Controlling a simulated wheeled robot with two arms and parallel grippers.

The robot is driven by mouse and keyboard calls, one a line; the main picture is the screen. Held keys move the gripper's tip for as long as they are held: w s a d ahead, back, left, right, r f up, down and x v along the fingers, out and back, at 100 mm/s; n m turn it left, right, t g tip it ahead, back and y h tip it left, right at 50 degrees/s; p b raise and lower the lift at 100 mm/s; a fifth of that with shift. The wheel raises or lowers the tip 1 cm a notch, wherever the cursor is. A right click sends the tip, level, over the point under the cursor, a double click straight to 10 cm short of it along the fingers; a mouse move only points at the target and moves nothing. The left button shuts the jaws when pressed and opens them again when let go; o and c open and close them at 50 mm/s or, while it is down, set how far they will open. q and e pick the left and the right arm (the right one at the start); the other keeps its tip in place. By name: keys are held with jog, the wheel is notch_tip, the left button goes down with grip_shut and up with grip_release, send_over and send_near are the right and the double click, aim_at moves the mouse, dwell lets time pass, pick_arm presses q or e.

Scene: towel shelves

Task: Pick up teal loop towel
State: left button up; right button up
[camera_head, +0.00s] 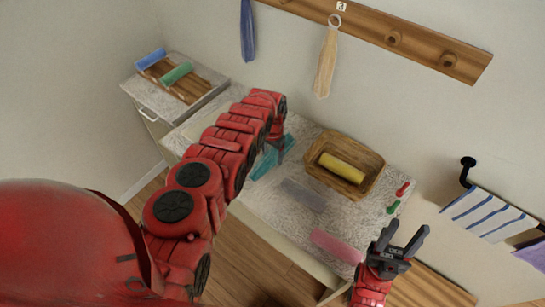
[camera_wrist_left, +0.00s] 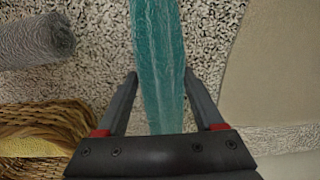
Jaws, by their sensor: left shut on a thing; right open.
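The teal loop towel (camera_head: 265,166) lies on the speckled counter, partly hidden by my left arm. In the left wrist view the towel (camera_wrist_left: 160,50) runs lengthwise between the fingers of my left gripper (camera_wrist_left: 160,75). My left gripper (camera_head: 280,150) is shut on it. The towel's near end is hidden behind the gripper body, and its loop cannot be made out. My right gripper (camera_head: 405,240) is open and empty at the counter's right front corner, near a rolled pink towel (camera_head: 337,246).
A wicker basket (camera_head: 373,184) with a yellow rolled towel (camera_head: 343,168) stands behind a grey rolled towel (camera_head: 303,194). A wooden peg rail (camera_head: 435,52) holds a blue towel (camera_head: 247,30) and a cream towel (camera_head: 325,65). A rack (camera_head: 170,76) holds rolls at left.

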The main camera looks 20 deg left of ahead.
aim_at(272, 153)
pick_arm(q)
jog(key=shift+r, duration=0.15)
jog(key=shift+c, duration=0.2)
jog(key=shift+w+r, duration=0.1)
jog(key=shift+r, duration=0.75)
notch_tip(272, 153, up, 7)
jog(key=b, duration=0.3)
jog(key=shift+r+b, duration=0.15)
jog(key=shift+b, duration=0.2)
jog(key=shift+r, duration=0.4)
